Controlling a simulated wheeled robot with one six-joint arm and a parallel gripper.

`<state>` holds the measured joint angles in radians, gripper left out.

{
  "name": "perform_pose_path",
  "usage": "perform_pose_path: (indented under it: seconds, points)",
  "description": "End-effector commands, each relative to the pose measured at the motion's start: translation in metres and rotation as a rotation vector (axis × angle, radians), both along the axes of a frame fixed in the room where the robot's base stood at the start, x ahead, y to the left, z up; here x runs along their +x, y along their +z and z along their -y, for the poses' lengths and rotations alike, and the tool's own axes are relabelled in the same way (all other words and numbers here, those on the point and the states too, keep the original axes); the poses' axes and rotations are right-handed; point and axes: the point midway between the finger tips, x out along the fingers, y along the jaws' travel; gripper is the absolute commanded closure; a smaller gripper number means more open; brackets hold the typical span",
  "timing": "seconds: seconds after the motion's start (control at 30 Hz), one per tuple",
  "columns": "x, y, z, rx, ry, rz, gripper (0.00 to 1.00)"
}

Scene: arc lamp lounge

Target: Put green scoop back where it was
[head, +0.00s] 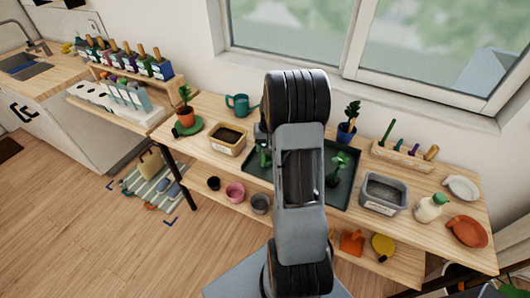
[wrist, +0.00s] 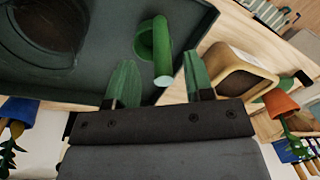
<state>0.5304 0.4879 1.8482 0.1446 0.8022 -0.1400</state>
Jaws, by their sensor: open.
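The green scoop (wrist: 163,55) is in the dark tray (wrist: 95,75), near the tray edge beside the tan box. Its round handle points toward my gripper in the wrist view. My gripper (wrist: 160,80) is open, with one green-tipped finger on each side of the handle's end. I cannot tell whether either finger touches it. In the head view a green shape (head: 263,156), likely the scoop, shows just left of my arm in the tray (head: 345,195). My arm hides the gripper and the middle of the tray there.
A tan box (head: 228,139), a potted plant (head: 185,117) and a teal watering can (head: 238,105) stand left of the tray. A blue-potted plant (head: 346,132), a grey bin (head: 383,194) and a rack of tools (head: 402,157) stand right. A dark round container (wrist: 45,25) sits in the tray.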

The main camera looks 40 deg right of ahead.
Motion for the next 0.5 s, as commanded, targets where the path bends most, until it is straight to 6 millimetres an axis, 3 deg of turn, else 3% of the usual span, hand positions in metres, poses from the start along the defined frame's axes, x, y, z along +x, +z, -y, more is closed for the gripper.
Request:
perform_pose_path:
  seconds: [0.2, 0.5]
  points:
    - [-0.002, 0.043, 0.005, -0.003, -0.001, 0.004, 0.52]
    - [-0.005, 0.079, 0.006, -0.002, 0.002, 0.001, 0.52]
